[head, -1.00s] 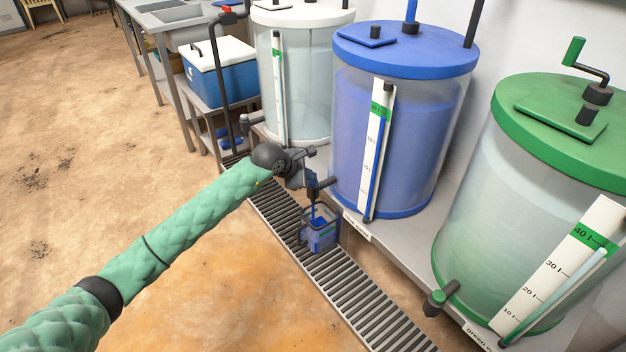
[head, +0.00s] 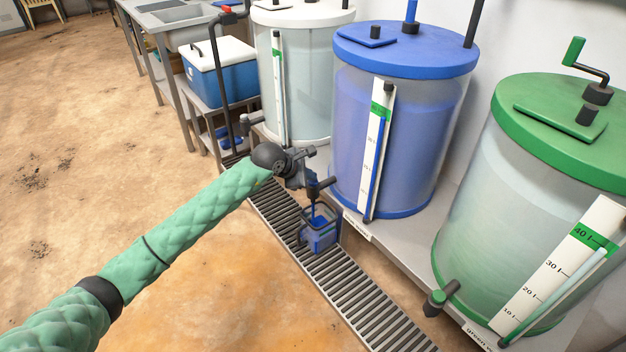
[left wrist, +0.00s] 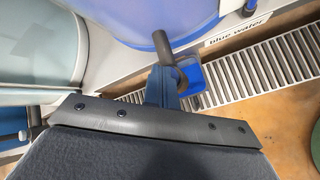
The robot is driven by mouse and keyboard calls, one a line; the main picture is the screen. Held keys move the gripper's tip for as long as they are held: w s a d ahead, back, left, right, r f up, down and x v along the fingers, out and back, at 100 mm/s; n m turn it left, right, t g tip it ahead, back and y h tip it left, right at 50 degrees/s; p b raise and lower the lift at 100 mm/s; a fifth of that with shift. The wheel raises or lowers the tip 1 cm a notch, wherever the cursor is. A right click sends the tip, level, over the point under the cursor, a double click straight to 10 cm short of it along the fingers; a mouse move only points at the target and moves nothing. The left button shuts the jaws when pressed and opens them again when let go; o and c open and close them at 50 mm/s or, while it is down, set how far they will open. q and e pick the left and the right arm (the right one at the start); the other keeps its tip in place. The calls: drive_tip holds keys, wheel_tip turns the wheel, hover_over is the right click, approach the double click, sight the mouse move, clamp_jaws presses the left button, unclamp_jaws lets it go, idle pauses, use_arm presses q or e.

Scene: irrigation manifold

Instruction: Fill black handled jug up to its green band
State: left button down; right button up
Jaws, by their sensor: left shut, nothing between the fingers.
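The black handled jug (head: 319,238) stands on the floor grate under the tap (head: 322,186) of the blue-lidded tank (head: 405,130). Blue water runs from the tap into the jug, and blue liquid shows inside it. The jug's green band is too small to make out against the liquid level. My left gripper (head: 305,172) is at the tap, shut and empty. In the left wrist view the tap (left wrist: 163,48) sticks out just beyond the gripper, with blue (left wrist: 193,76) below it. My right gripper is out of view.
A green-lidded tank (head: 540,200) with its own tap stands at the right. A white-lidded tank (head: 308,90) stands to the left of the blue one. A cooler (head: 225,80) sits on a low stand. The grate (head: 370,300) runs along the tanks; the floor in front is clear.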

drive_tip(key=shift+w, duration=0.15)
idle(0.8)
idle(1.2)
